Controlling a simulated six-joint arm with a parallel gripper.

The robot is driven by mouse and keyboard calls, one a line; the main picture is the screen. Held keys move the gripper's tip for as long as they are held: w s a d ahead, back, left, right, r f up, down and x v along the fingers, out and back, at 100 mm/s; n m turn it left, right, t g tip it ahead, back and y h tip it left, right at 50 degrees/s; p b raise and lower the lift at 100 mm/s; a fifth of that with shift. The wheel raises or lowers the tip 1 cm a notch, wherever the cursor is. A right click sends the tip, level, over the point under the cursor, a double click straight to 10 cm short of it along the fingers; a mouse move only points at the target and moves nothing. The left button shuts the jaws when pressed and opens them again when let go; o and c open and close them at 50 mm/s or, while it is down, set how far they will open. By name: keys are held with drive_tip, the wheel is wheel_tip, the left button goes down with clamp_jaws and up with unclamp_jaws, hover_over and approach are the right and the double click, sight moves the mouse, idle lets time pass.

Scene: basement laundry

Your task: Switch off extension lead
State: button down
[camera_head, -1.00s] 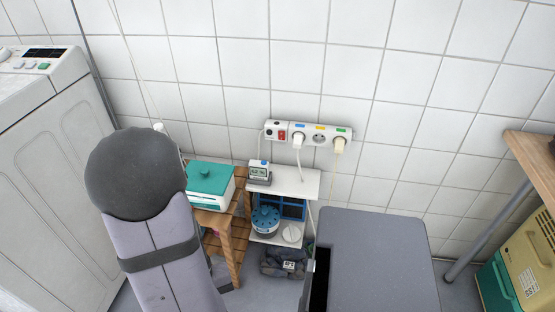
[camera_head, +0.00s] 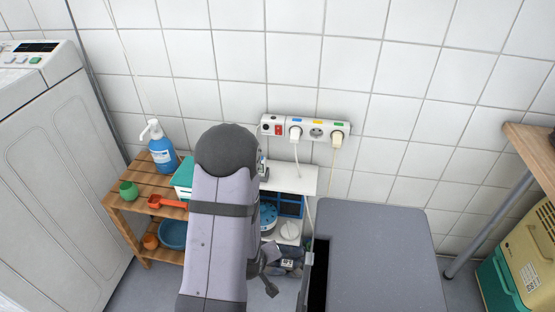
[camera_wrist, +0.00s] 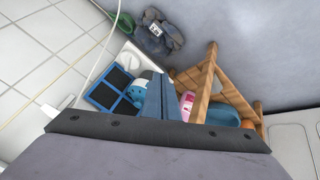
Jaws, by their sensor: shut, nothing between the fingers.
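The white extension lead (camera_head: 305,128) is mounted on the tiled wall in the head view. Its red switch (camera_head: 278,130) is near its left end. A white plug (camera_head: 295,134) and a cream plug (camera_head: 337,138) sit in it, with an empty socket between them. My gripper (camera_wrist: 163,80) is shut and empty in the wrist view, its blue-grey fingers together, pointing down over the shelf area. In the head view it is partly hidden behind my forearm, below and left of the extension lead and apart from it. The lead cannot be made out in the wrist view.
A white shelf (camera_head: 302,182) stands below the lead. Cables hang from the plugs. A grey surface (camera_head: 385,255) fills the front right.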

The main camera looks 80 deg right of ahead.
sight(279, 129)
drive_tip(key=d+r+n+h, duration=0.5)
drive_tip(key=r+h, duration=0.1)
drive_tip(key=r, duration=0.6)
drive_tip(key=d+r+n+h, duration=0.6)
drive_tip(key=r, duration=0.6)
drive_tip(key=shift+d+h, duration=0.15)
drive_tip(key=shift+h, duration=0.25)
drive_tip(key=shift+d+r, duration=0.1)
drive_tip(key=shift+d, duration=0.05)
drive_tip(key=d, duration=0.4)
drive_tip(key=d+r+b, duration=0.1)
drive_tip(key=d, duration=0.8)
drive_tip(key=shift+d+r, duration=0.2)
drive_tip(key=shift+r, duration=0.1)
drive_tip(key=shift+d, duration=0.1)
